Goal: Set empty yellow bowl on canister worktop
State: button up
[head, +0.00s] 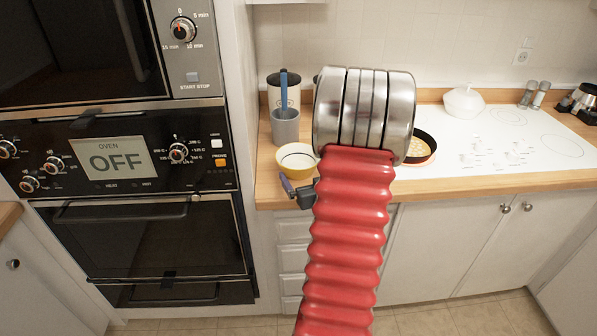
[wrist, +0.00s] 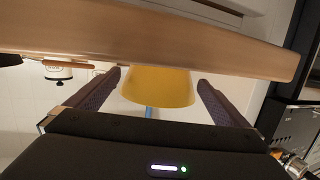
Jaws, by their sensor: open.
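The yellow bowl (head: 297,161) stands upright on the wooden worktop (head: 268,193), near its front edge, just in front of a grey cup. Its inside looks pale and empty. In the wrist view, which is upside down, the bowl (wrist: 160,88) shows between my two fingers, with the worktop (wrist: 150,40) across the top. My gripper (wrist: 158,78) is open, with a finger to each side of the bowl and gaps between. In the head view, my gripper (head: 290,189) shows only partly at the worktop's front edge, just in front of the bowl.
A canister (head: 291,88) and the grey cup (head: 286,130) with a blue utensil stand behind the bowl. A pan (head: 421,147) with food is on the white hob (head: 480,145), partly hidden by my arm. A wall oven (head: 130,155) stands to the left.

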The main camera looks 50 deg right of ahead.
jog(key=v, duration=0.6)
jog(key=shift+w+d, duration=0.1)
dwell(0.6)
